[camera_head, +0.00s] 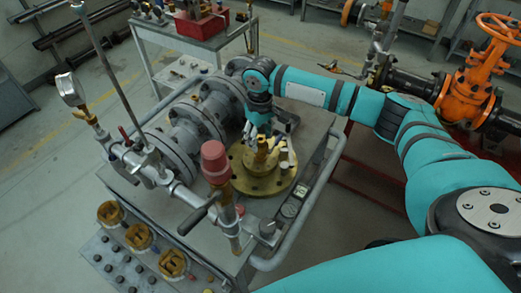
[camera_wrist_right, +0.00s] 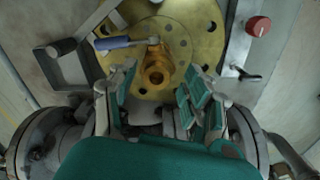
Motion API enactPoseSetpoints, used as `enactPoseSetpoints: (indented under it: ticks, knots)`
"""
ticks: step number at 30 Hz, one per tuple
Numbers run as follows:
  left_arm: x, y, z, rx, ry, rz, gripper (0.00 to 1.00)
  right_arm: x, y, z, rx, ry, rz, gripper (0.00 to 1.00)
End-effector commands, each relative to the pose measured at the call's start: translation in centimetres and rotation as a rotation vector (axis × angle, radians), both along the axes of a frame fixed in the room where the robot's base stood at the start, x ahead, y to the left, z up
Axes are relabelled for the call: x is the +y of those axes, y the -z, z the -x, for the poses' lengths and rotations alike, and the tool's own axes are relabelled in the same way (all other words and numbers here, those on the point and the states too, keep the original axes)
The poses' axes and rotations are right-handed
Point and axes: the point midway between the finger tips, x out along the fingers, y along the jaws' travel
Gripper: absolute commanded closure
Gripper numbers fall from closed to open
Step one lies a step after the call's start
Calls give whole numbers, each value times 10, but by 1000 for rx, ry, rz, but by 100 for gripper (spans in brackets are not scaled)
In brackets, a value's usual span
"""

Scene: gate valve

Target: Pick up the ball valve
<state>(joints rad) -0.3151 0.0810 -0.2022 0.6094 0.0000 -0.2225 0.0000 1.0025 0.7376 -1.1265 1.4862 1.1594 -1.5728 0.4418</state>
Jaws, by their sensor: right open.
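The ball valve (camera_wrist_right: 156,66) is a small brass body with a blue lever at its left, in the right wrist view. It stands on a round brass flange (camera_wrist_right: 188,22) with bolt holes. In the head view the brass valve (camera_head: 263,157) is partly covered by my gripper, and its lever cannot be made out. My right gripper (camera_head: 279,138) is above the flange at the valve's far side. In the wrist view my right gripper (camera_wrist_right: 163,92) is open, with its fingers left and right of the line to the valve. I cannot tell whether they touch it. My left gripper is out of view.
Grey flanged pipework (camera_head: 190,135) lies left of the brass flange. A post with a red cap (camera_head: 214,160) stands in front, and a tall rod and a gauge (camera_head: 70,90) at the left. A tubular rail (camera_head: 318,190) edges the bench. A red tray (camera_head: 203,24) is behind.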

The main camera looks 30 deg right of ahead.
Motion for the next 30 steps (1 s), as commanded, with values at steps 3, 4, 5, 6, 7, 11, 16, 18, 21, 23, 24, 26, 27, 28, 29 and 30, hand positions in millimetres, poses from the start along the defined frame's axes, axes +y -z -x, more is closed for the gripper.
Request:
enactPoseSetpoints:
  ticks: [3,4,5,6,7,11,16,18,21,23,24,26,27,28,29,30]
  knots:
    - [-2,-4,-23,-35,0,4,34,0,7,0,0,0,-1,50]
    - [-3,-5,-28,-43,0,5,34,0,9,0,1,0,0,50]
    - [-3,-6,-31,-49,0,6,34,0,10,0,1,0,0,50]
    - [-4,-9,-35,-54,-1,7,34,-1,14,0,2,0,0,50]
    - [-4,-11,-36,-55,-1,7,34,-1,17,0,3,0,1,50]
    - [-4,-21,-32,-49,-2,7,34,-3,36,-3,4,1,2,50]
    - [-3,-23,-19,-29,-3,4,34,-3,57,-3,2,0,1,50]
    - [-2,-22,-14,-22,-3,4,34,-3,60,-3,0,0,1,50]
    - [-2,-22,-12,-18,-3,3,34,-3,61,-3,-1,-1,0,50]
    - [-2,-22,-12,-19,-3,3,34,-3,61,-3,0,-1,0,50]
    - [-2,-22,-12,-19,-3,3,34,-3,61,-3,0,-1,0,50]
    - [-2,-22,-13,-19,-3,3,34,-3,61,-3,0,0,0,57]
    - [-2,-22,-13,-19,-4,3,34,-3,61,-3,0,0,0,63]
    - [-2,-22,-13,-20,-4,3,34,-3,61,-3,0,0,0,67]
    - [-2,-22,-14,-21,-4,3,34,-3,61,-3,0,0,0,71]
    - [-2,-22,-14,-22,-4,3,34,-3,61,-3,0,0,0,76]
